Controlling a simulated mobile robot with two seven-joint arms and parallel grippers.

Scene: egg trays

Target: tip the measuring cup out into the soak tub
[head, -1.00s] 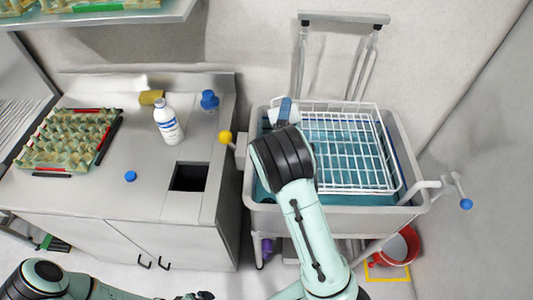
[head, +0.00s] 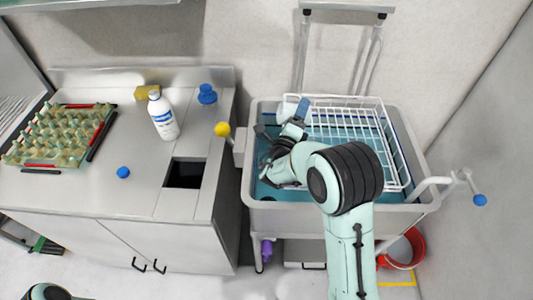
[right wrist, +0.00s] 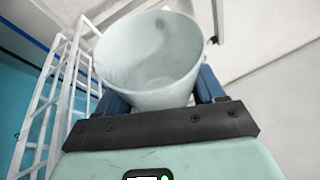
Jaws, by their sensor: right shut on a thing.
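The measuring cup (right wrist: 150,55) is a pale, translucent cup, held between the two blue fingers of my right gripper (right wrist: 160,90) in the right wrist view. I look into its open mouth and see no clear contents. In the head view the cup (head: 287,110) shows only as a small pale patch beside the blue fingers (head: 300,108), so its tilt is hard to tell. The right gripper is shut on it, over the left part of the soak tub. The soak tub (head: 288,216) is a grey basin with blue liquid. My left gripper is out of view.
A white wire rack (head: 388,150) sits in the tub beside the gripper. A yellow-knobbed lever (head: 223,130) is at the tub's left. The counter (head: 90,190) holds a white bottle (head: 162,116), a blue cap (head: 123,172) and an egg tray (head: 60,135). A red bucket (head: 416,250) stands below right.

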